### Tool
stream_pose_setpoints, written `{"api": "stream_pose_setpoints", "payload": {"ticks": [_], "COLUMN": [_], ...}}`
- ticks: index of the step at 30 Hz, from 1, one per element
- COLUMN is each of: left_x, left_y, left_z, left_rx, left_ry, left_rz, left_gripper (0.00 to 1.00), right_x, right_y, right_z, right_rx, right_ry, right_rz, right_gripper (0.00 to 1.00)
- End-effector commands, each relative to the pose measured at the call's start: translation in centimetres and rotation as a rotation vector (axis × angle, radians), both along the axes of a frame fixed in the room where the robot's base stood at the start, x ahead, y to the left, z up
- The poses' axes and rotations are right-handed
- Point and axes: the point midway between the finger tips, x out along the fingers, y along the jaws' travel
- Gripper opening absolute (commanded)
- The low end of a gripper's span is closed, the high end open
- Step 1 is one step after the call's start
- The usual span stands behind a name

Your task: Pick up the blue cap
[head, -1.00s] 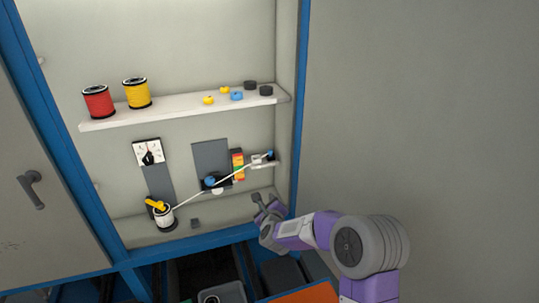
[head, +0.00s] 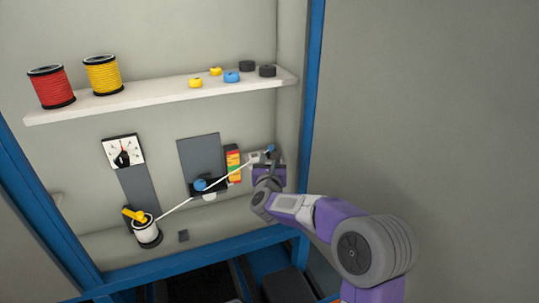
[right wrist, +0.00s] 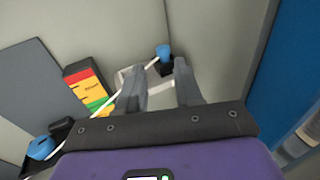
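A blue cap (head: 232,77) lies on the upper shelf among yellow and black ones. Another small blue piece (head: 269,149) sits at the far end of the white cable; in the right wrist view this blue piece (right wrist: 163,51) stands on a dark base just beyond the fingertips. My right gripper (head: 271,164) is close in front of it. In the right wrist view my right gripper (right wrist: 158,72) has its two fingers apart with nothing held between them. My left gripper is not in view.
The white cable (head: 177,208) runs from a white spool (head: 147,232) past a blue knob (head: 200,185). A coloured block (head: 233,163) stands left of my right gripper. The white shelf (head: 160,98) holds red and yellow spools. The blue frame post (head: 308,110) is close on the right.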

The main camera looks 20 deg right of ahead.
Motion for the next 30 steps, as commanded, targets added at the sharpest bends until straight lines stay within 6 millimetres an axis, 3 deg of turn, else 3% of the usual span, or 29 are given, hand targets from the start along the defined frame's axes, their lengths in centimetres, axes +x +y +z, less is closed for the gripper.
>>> {"api": "stream_pose_setpoints", "payload": {"ticks": [19, 30], "left_x": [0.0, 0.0], "left_y": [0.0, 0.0], "left_z": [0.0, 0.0], "left_rx": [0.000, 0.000], "left_ry": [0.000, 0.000], "left_rz": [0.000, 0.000], "left_gripper": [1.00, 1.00], "right_x": [5.9, 6.5], "right_y": [-3.3, -3.6], "right_z": [-0.6, -0.6], "right_rx": [-0.002, -0.002], "right_ry": [0.001, 0.001], "right_rz": [-0.001, 0.000], "right_gripper": [0.35, 0.34]}}
